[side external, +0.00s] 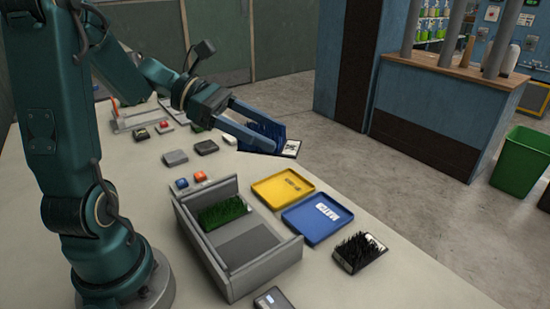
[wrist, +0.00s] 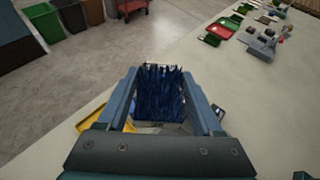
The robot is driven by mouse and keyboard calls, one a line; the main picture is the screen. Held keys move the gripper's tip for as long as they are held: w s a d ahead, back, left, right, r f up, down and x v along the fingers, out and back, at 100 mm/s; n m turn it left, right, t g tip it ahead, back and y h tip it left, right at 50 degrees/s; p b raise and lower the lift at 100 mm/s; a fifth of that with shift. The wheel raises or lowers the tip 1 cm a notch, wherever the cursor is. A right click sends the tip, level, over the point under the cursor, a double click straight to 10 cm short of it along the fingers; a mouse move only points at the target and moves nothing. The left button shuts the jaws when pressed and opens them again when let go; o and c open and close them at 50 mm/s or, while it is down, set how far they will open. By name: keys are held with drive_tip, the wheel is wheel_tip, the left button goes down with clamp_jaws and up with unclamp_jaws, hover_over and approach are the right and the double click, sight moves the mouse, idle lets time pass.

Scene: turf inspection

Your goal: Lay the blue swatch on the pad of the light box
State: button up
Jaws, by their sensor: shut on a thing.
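My gripper (side external: 268,138) is shut on the blue swatch (side external: 266,130), a dark-blue bristly tile with a pale label on its end. It is held in the air above the table, beyond the yellow tray. In the wrist view the blue swatch (wrist: 162,95) stands between the two fingers of my gripper (wrist: 164,85). The light box seems to be the grey open-topped box (side external: 288,252) on the table. A green swatch (side external: 224,213) lies in its far part. A bare dark-grey pad (side external: 247,246) shows in its near part. My gripper is apart from the box.
A yellow tray (side external: 270,193) and a labelled blue tray (side external: 305,233) lie right of the box. A grey device (side external: 272,300) is at the front.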

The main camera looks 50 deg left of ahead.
drive_tip(key=shift+d, duration=0.1)
idle(0.3)
drive_tip(key=shift+s+d+m+g+h, duration=0.45)
drive_tip(key=shift+m+g+h, duration=0.15)
drive_tip(key=shift+m+g, duration=0.3)
drive_tip(key=s+d+f+m+g, duration=0.5)
drive_tip(key=d, duration=0.2)
drive_tip(key=s+d+f+m+g+y, duration=0.1)
drive_tip(key=s+d+f+m+g, duration=0.4)
drive_tip(key=d, duration=0.2)
drive_tip(key=s+d+f+m+g+y, duration=0.1)
drive_tip(key=s+d+f+m+g, duration=0.4)
drive_tip(key=d, duration=0.3)
drive_tip(key=shift+s+g, duration=0.45)
drive_tip(key=shift+g, duration=0.15)
drive_tip(key=shift+d+f, duration=0.15)
drive_tip(key=shift+f, duration=1.9)
drive_tip(key=shift+f, duration=0.1)
drive_tip(key=o, duration=1.4)
drive_tip(key=shift+o, duration=0.2)
